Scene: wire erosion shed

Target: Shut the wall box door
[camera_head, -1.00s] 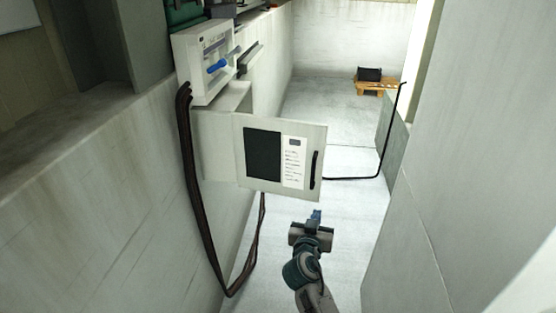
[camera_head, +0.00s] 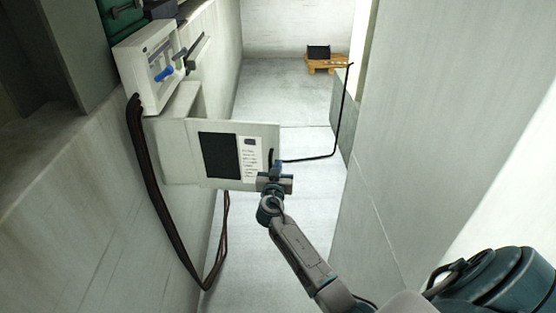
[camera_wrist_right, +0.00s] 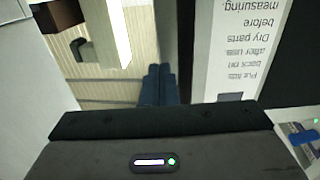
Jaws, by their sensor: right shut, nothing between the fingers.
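The wall box door (camera_head: 222,140) stands open, swung out from the pale wall box (camera_head: 178,108) on the left wall. It is a light panel with a dark rectangle and a printed label (camera_head: 249,152); the label also shows upside down in the right wrist view (camera_wrist_right: 243,45). The black door handle (camera_head: 271,156) near the door's free edge is partly covered by my right gripper (camera_head: 277,165). The blue fingers (camera_wrist_right: 158,85) are shut together and empty, close to the free edge. I cannot tell whether they touch the door. My left gripper is not in view.
Above the box is a white unit with a blue handle (camera_head: 164,74). Dark cables (camera_head: 150,180) hang down the left wall. A pallet (camera_head: 326,64) with a black case stands far back. The floor between is clear.

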